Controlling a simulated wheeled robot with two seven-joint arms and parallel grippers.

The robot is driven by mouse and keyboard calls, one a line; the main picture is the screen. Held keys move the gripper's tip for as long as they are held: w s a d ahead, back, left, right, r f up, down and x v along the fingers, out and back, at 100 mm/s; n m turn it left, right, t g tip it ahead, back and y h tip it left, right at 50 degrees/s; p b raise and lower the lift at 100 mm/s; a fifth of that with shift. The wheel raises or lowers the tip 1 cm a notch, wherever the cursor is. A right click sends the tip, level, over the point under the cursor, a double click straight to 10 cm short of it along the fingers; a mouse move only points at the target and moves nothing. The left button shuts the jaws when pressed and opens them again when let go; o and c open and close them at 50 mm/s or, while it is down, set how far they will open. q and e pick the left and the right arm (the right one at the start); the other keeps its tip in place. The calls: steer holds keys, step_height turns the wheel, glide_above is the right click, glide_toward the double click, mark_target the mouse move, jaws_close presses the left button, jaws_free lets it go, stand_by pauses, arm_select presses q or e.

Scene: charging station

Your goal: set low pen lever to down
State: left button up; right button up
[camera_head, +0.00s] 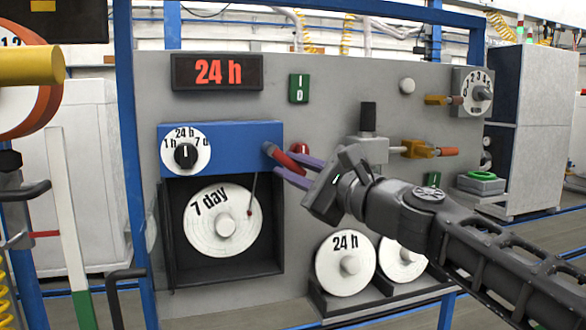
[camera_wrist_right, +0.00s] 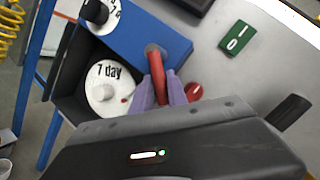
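The pen lever is a red handle (camera_head: 283,158) on a grey pivot at the right end of the blue housing (camera_head: 240,135). It slants down to the right in the head view. My right gripper (camera_head: 291,167) has its two purple fingers on either side of the handle. In the right wrist view the red lever (camera_wrist_right: 161,72) fills the narrow gap between the fingertips (camera_wrist_right: 162,92). The thin pen arm (camera_head: 251,195) hangs over the white "7 day" disc (camera_head: 205,235), with a small red tip. My left gripper is not in view.
A red knob (camera_wrist_right: 194,91) sits on the panel close to the fingers. A black-and-white dial (camera_head: 186,155) is on the housing. A grey valve block (camera_head: 368,145) stands near my right wrist, and "24 h" discs (camera_head: 340,280) rest below.

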mark_target(297, 169)
steer(key=o, duration=0.4)
steer(key=shift+d, duration=0.1)
steer(key=b+v, duration=0.2)
steer(key=v, duration=0.4)
steer(key=shift+s+d, duration=0.2)
steer(key=shift+s, duration=0.15)
steer(key=shift+s+d+f, duration=0.1)
steer(key=shift+s+d, duration=0.25)
